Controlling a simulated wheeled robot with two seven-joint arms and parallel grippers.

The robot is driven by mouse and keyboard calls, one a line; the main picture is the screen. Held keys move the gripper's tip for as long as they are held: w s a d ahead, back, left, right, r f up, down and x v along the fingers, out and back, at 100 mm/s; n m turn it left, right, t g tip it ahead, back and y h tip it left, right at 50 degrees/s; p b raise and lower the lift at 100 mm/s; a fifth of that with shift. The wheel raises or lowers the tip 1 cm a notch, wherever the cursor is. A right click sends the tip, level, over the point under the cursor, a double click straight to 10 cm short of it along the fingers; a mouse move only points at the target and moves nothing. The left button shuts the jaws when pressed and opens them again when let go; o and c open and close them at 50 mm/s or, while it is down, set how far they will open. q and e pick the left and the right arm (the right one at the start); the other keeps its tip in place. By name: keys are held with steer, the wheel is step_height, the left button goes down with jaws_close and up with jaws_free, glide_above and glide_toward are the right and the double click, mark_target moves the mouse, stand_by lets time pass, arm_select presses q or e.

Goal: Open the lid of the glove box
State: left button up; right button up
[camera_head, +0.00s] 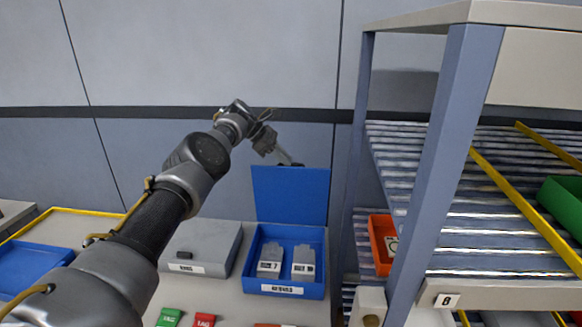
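The blue glove box (290,290) stands on the table at the lower middle, with a white label on its front. Its blue lid (290,195) stands upright at the back, so the box is open. Two grey gloves with white tags, a left one (271,261) and a right one (304,262), lie inside. My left gripper (290,162) is at the top edge of the raised lid. Its fingertips are small and dark there, and I cannot tell whether they touch or grip the edge. My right gripper is out of view.
A grey closed box (205,245) stands left of the glove box. A green tag (169,317) and a red tag (204,320) lie in front. A shelf rack (440,170) with an orange bin (381,243) and a green bin (562,207) rises close on the right. A blue tray (32,268) is far left.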

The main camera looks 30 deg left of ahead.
arm_select(q)
steer(key=p+v, duration=0.3)
steer(key=v, duration=0.4)
steer(key=shift+a, duration=0.15)
